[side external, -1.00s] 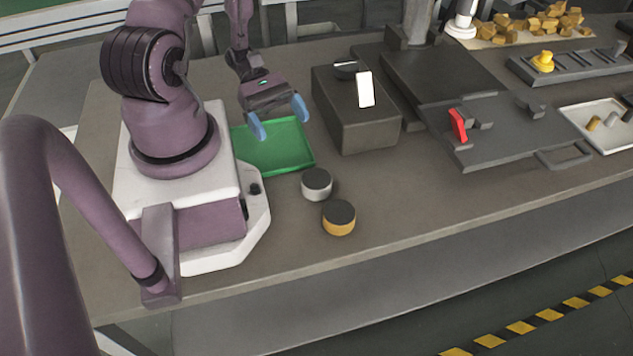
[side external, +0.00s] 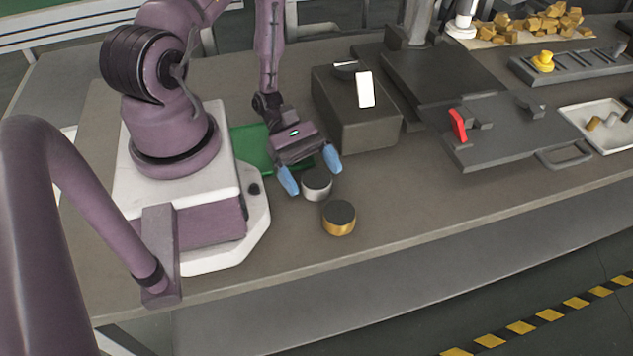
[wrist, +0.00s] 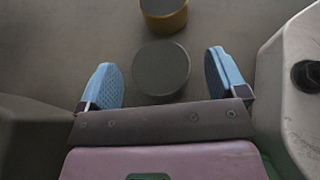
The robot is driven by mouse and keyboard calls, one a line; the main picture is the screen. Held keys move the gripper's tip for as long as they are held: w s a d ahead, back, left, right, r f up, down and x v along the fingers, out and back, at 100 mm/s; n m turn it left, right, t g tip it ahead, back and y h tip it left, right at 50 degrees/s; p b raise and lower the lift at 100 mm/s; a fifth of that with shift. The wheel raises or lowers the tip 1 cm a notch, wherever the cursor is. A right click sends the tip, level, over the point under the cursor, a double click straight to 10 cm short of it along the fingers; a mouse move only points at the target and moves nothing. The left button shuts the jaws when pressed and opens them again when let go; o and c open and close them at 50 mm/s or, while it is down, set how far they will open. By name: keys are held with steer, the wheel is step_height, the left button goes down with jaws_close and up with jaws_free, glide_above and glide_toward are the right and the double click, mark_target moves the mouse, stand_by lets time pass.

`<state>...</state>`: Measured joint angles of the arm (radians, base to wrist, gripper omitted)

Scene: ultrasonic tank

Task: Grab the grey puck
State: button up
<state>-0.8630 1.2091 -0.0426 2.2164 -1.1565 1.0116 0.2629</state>
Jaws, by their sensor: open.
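The grey puck (side external: 317,187) has a dark top and a light grey side, and stands on the table in front of the green tray. In the wrist view the puck (wrist: 161,69) lies between and slightly beyond the fingertips, with clear space on both sides. My gripper (side external: 311,183) has blue fingers and is open, just above and behind the puck. In the wrist view my gripper (wrist: 160,75) is open and empty. In the side view the gripper hides part of the puck's top and back.
A yellow-sided puck (side external: 339,219) stands close in front of the grey one. The green tray (side external: 250,146) is behind, partly hidden by my arm. A dark box (side external: 365,130) with a white switch stands to the right. The table front is clear.

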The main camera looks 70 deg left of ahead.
steer(key=c, duration=1.1)
steer(key=shift+c, duration=0.2)
steer(key=shift+r, duration=0.1)
